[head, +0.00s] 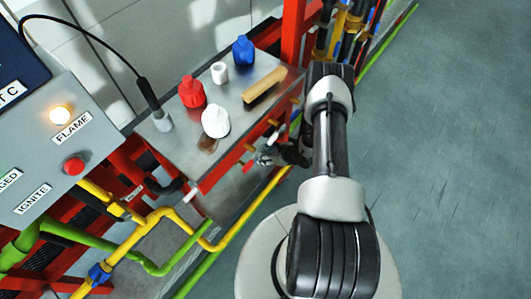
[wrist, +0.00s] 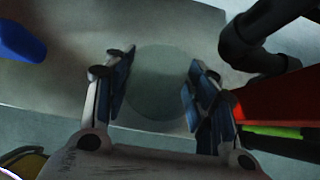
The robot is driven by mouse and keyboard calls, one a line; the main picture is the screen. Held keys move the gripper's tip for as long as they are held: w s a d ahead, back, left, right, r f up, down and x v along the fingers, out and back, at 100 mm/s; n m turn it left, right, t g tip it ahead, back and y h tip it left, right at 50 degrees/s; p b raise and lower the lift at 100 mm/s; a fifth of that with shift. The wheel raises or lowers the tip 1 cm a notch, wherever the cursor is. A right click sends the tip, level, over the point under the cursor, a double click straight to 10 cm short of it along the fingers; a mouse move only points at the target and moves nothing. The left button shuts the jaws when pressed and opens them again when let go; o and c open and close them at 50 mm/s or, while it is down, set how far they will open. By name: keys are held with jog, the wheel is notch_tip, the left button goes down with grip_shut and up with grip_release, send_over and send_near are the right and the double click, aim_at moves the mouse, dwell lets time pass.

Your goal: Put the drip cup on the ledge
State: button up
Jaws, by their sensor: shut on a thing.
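In the wrist view, my gripper (wrist: 158,92) is shut on a round, see-through grey-green thing (wrist: 155,80), which I take to be the drip cup. The fingers press on it from both sides. In the head view, my gripper (head: 264,157) is small and dark, beside the front edge of a grey metal ledge (head: 245,118). The cup cannot be made out clearly there.
On the ledge stand a red bottle (head: 192,92), a white bottle (head: 215,121), a small white container (head: 219,72) and a blue bottle (head: 243,50). A wooden-backed brush (head: 264,84) lies near the right side. A brown stain marks the front. Yellow pipes (head: 213,245) run below.

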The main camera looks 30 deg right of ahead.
jog(key=o, duration=1)
jog(key=shift+o, duration=0.2)
jog(key=shift+s+d+r, duration=0.1)
jog(key=shift+s+r, duration=0.05)
jog(key=shift+r, duration=0.2)
jog(key=p+v, duration=0.4)
jog(key=v, duration=0.7)
jog(key=shift+s, duration=0.2)
jog(key=shift+r, duration=0.15)
